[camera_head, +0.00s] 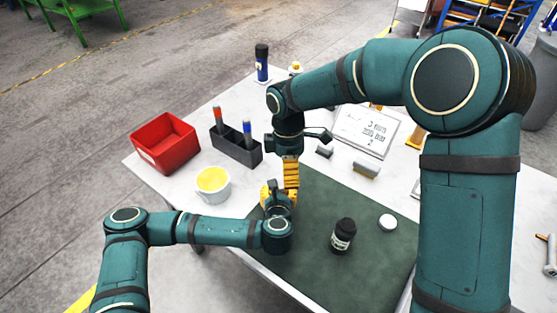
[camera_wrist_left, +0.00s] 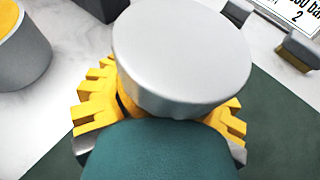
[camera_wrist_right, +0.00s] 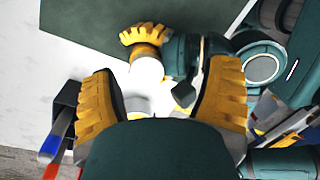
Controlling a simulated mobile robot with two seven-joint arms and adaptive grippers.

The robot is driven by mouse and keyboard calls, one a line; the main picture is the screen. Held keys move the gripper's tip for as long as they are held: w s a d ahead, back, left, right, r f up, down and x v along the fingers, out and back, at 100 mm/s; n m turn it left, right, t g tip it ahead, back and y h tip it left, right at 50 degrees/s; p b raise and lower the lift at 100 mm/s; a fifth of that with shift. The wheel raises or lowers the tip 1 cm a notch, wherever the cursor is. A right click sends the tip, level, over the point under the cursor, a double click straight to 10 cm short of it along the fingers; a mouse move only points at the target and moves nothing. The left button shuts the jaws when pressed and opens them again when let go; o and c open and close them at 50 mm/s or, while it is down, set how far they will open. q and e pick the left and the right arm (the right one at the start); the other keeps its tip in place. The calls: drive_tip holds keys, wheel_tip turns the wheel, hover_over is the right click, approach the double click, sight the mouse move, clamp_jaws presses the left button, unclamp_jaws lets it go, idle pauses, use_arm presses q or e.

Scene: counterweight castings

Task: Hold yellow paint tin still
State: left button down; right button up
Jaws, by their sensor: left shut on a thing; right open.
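My left gripper (camera_head: 274,200) is shut on a tin with a pale, round lid (camera_wrist_left: 185,55), which I take to be the yellow paint tin. In the right wrist view its yellowish side (camera_wrist_right: 148,66) shows beside the left gripper's yellow fingers. In the head view the tin is mostly hidden by my grippers. My right gripper (camera_head: 291,172) is open, pointing down just above the left one. In the right wrist view the pale lid shows between its spread fingers; I cannot tell whether they touch it.
A white tub with a yellow top (camera_head: 213,184) stands left of the grippers. Behind it are a red bin (camera_head: 165,143) and a dark holder with markers (camera_head: 236,147). A black-capped jar (camera_head: 343,235) and a white disc (camera_head: 388,222) are on the green mat (camera_head: 320,205), which is otherwise mostly clear.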

sight(279, 182)
drive_tip(key=n, duration=0.3)
drive_tip(key=a+n, duration=0.1)
drive_tip(key=shift+w+r, duration=0.25)
drive_tip(key=shift+w, duration=0.1)
drive_tip(key=n, duration=0.2)
drive_tip(key=a+n+t, duration=0.1)
drive_tip(key=n, duration=0.1)
drive_tip(key=r+n, duration=0.1)
drive_tip(key=n, duration=0.1)
drive_tip(key=shift+w+a+y, duration=0.3)
drive_tip(key=shift+w+a, duration=0.1)
drive_tip(key=shift+f, duration=0.1)
drive_tip(key=shift+s+f, duration=0.1)
drive_tip(key=shift+f, duration=3.8)
drive_tip(key=c, duration=1.3)
drive_tip(key=o, duration=1.3)
